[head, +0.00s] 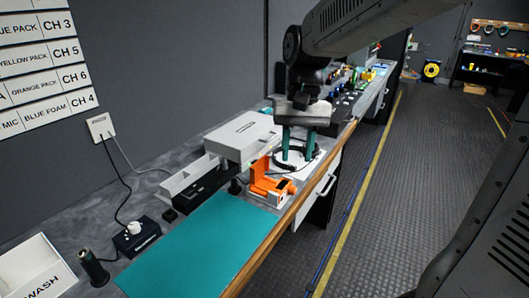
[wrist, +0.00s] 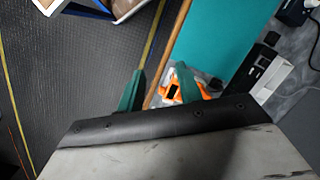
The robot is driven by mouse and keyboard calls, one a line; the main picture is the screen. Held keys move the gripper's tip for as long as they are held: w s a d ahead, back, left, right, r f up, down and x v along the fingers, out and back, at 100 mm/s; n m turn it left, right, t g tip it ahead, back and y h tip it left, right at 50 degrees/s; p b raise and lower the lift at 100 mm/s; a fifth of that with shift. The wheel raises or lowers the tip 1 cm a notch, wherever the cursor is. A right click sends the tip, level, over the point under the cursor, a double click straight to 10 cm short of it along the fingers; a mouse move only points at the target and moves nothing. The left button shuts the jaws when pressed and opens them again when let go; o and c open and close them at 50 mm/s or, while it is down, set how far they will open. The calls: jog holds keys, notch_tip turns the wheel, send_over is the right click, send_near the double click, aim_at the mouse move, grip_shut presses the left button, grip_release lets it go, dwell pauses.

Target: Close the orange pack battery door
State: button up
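The orange pack (head: 272,192) lies on the bench just beyond the teal mat. In the head view an orange panel stands up at its left end and looks like the open battery door (head: 259,170). My gripper (head: 297,157) points down just right of and behind the pack, its two teal fingers apart with nothing seen between them. In the wrist view the pack (wrist: 173,91) shows beyond one finger of my gripper (wrist: 158,86), which partly hides it. I cannot tell the exact height of the fingers above the bench.
The teal mat (head: 200,246) is bare. A white box (head: 243,137) and a dark charger-like unit with a white tray (head: 190,178) stand left of the pack. A black cable (head: 283,164) lies near the fingers. The bench's wooden edge (head: 300,199) is close on the right, with open floor beyond.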

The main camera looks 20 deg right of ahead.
jog(key=w+d+f+m+g+y, duration=0.1)
jog(key=w+f+m, duration=0.15)
jog(key=w, duration=0.65)
jog(key=w+f+m+y, duration=0.15)
jog(key=w+f, duration=0.25)
jog(key=w, duration=0.4)
jog(key=m, duration=0.3)
send_near(255, 161)
jog(key=x, duration=0.7)
